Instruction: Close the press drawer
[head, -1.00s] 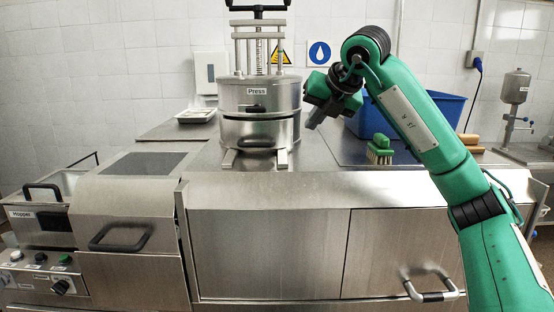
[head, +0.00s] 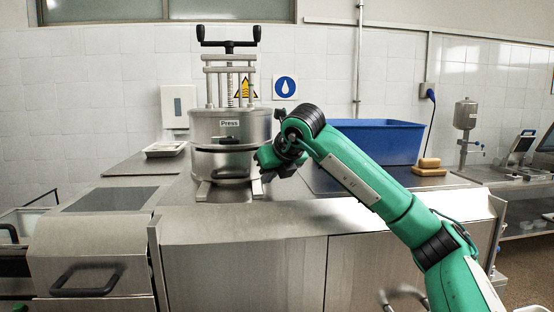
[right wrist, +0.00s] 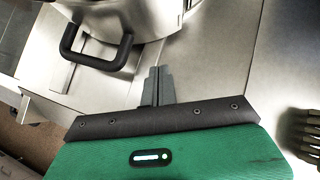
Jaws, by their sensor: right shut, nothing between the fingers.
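The steel press (head: 231,130) stands on the counter, labelled "Press". Its lower round section is the drawer (head: 207,162), with a black handle (head: 231,174) on its front. I cannot tell exactly how far the drawer stands out. The handle (right wrist: 72,45) also shows at the upper left of the right wrist view. My right gripper (head: 267,176) is just right of the drawer front, low over the counter. Its fingers (right wrist: 157,86) are together and empty, apart from the handle. My left gripper is not in view.
A blue bin (head: 375,142) and tan blocks (head: 429,166) stand at the right behind my arm. Brush bristles (right wrist: 302,136) show at the right wrist view's right edge. A white tray (head: 165,149) lies left of the press. Counter in front of the press is clear.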

